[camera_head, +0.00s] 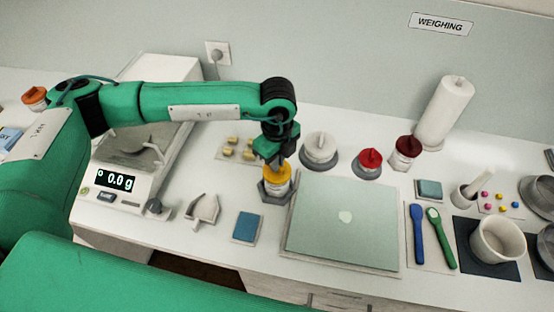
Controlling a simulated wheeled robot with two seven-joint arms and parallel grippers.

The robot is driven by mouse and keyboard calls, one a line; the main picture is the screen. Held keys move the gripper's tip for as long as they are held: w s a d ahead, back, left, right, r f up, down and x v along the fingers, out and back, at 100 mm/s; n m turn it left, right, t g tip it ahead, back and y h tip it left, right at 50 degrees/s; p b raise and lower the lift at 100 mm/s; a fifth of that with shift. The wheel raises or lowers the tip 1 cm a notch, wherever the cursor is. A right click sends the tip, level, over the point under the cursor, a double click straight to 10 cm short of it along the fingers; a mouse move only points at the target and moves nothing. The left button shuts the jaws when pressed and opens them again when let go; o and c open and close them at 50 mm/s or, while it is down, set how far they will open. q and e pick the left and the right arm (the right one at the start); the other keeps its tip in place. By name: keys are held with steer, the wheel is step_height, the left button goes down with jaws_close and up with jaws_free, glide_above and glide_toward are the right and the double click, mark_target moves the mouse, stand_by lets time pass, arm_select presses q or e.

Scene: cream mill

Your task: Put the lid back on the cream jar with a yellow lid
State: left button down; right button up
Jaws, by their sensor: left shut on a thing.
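The gripper hides part of the lid's top. My right gripper is not in view.
A white-lidded jar (319,150), a red-lidded jar (369,161) and a dark-red-lidded jar (405,152) stand to the right. The pale green board (345,240) lies in front. A scale (120,183), a scoop (203,208) and a blue pad (247,227) are to the left.

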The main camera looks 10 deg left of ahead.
arm_select(q)
steer(key=c, duration=1.5)
jaws_free()
steer(key=shift+o, duration=0.6)
steer(key=o, duration=0.4)
steer(key=shift+r+p, duration=0.75)
steer(key=shift+r, duration=1.55)
